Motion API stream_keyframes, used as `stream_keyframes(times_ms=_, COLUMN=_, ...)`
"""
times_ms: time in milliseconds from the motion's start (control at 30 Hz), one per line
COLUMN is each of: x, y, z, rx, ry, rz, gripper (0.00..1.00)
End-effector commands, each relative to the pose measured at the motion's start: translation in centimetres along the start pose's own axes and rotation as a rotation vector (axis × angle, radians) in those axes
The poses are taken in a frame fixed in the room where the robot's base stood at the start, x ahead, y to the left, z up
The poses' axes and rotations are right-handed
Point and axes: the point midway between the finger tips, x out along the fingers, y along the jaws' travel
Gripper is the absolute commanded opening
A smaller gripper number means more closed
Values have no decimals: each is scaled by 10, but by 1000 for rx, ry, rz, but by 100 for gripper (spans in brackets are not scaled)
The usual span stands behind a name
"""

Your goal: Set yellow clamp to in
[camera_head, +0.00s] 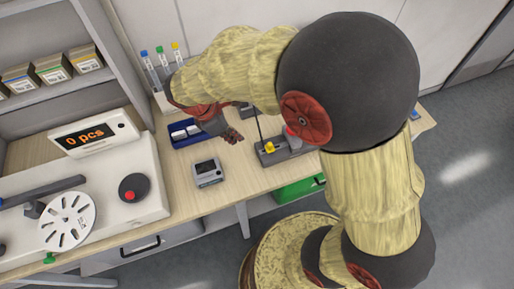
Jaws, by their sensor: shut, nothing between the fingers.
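A small yellow part (269,147), which looks like the yellow clamp, sits on a dark grey fixture (268,158) on the wooden bench. It is too small to tell which way it is set. A thin black rod rises beside it. My gripper (233,136) is shut and empty, to the left of the fixture and apart from the yellow part in the picture. My arm reaches over from the right and hides part of the fixture's right end.
A blue tray (182,136) with white items lies left of my gripper. A small grey device (207,171) stands in front. Capped tubes (161,63) stand behind. A white counting machine (100,190) fills the left. A green bin (299,188) is below the bench edge.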

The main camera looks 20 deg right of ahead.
Motion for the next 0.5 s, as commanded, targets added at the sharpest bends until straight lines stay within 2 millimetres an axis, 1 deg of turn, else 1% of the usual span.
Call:
stream_keyframes(times_ms=167, x=4, y=-2, z=1, rx=-73, ry=-4, rz=-6, gripper=0)
stream_keyframes(times_ms=267, x=14, y=-2, z=1, rx=-75, ry=-4, rz=-7, gripper=0)
stream_keyframes(times_ms=367, x=30, y=-3, z=1, rx=-74, ry=-4, rz=-8, gripper=0)
stream_keyframes(times_ms=500, x=58, y=-3, z=1, rx=-72, ry=-4, rz=-8, gripper=0)
